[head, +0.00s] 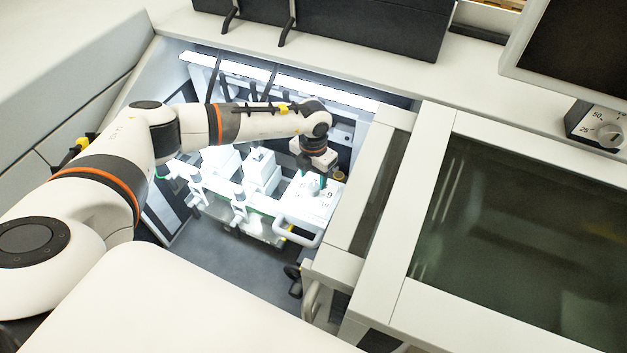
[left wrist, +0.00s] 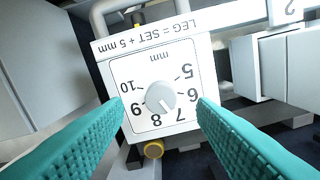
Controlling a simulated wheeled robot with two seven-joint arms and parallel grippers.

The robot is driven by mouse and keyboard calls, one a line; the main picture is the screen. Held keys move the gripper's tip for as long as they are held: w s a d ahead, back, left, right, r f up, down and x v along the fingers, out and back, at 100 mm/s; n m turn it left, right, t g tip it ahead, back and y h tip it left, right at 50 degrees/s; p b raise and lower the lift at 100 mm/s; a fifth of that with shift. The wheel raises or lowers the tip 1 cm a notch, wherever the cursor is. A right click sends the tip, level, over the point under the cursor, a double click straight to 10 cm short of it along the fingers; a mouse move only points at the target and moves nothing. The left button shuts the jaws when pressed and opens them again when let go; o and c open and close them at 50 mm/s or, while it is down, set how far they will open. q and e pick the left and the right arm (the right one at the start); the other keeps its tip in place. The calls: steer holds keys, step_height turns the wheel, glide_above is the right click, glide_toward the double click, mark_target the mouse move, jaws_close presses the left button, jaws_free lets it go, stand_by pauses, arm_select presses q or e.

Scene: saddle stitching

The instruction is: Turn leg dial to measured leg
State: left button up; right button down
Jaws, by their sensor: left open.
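The leg dial is a round light-grey knob (left wrist: 160,97) on a white square plate (left wrist: 125,72) marked mm, with numbers from 5 to 10 that appear upside down in the left wrist view. A strip above it reads "LEG = SET + 5 mm". A mark on the knob seems to point between 7 and 6, but I cannot tell exactly. My left gripper (left wrist: 160,104) is open, its teal fingers on either side of the knob, apart from it. In the head view the left gripper (head: 323,181) hangs over the dial plate (head: 318,205). My right gripper is not in view.
The white stitching machine (head: 262,172) sits in a lit recess, with a curved handle (head: 302,236) in front of the plate. A dark-windowed cabinet (head: 520,240) stands to the right. A second dial (head: 608,135) marked 25 and 50 is at the far right, below a screen (head: 580,50).

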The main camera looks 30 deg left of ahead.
mark_target(314, 186)
arm_select(q)
steer(key=f, duration=0.3)
steer(key=shift+w, duration=0.2)
steer(key=shift+f, duration=0.4)
steer(key=shift+s+f, duration=0.1)
steer(key=shift+f, duration=0.15)
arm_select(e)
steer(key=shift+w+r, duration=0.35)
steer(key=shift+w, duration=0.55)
arm_select(q)
steer(key=c, duration=1)
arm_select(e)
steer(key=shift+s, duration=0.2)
